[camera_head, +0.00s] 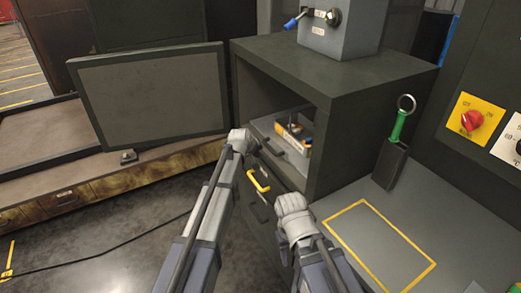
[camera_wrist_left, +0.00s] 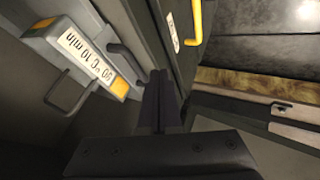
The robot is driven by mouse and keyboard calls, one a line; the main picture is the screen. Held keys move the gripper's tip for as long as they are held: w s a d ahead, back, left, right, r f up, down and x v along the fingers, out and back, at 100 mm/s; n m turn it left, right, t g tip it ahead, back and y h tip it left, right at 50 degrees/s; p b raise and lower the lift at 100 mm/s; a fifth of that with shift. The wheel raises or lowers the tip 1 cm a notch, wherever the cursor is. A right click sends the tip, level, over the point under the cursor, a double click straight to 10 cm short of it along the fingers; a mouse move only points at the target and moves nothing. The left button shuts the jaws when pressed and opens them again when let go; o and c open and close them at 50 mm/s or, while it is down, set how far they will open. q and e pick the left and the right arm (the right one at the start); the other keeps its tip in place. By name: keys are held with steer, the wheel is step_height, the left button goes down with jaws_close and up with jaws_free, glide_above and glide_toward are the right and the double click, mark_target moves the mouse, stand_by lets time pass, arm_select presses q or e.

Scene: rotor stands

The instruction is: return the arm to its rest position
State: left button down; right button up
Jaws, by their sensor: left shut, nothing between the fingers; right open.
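My left gripper (camera_wrist_left: 160,100) shows in the left wrist view, with its two dark fingers together and nothing between them. In the head view my left arm (camera_head: 205,212) reaches up to the front of the dark cabinet (camera_head: 345,75), and its fingers are hidden there. My right arm (camera_head: 312,245) stands in front of the cabinet's lower right part, and its gripper fingers cannot be seen. An open drawer (camera_head: 268,137) in the cabinet holds a box with a white label (camera_head: 292,148). The labelled box also shows left of the fingers in the wrist view (camera_wrist_left: 90,58).
A yellow handle (camera_head: 258,182) is on a lower drawer beside my left arm. The grey worktop (camera_head: 440,225) at right has a yellow outline and a green-handled tool (camera_head: 398,126) in a dark holder. A low bench (camera_head: 100,190) stands left.

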arm_select(q)
steer(key=p+v, duration=0.1)
steer(key=v, duration=0.2)
steer(key=shift+s+a, duration=0.15)
arm_select(e)
step_height(320, 180, up, 2)
steer(key=shift+r, duration=0.25)
arm_select(q)
steer(key=s+f+m+g+y, duration=0.1)
steer(key=s+m+g, duration=0.1)
steer(key=s, duration=1)
steer(key=s+d+f+m+g+y, duration=0.1)
steer(key=s+f+m+g, duration=0.1)
steer(key=s, duration=1.1)
steer(key=s+d+f+m+g+y, duration=0.1)
steer(key=s+m+g, duration=0.3)
steer(key=s, duration=0.9)
steer(key=shift+d+f+m+y, duration=0.2)
steer(key=shift+f+m+y, duration=0.15)
steer(key=shift+m, duration=0.25)
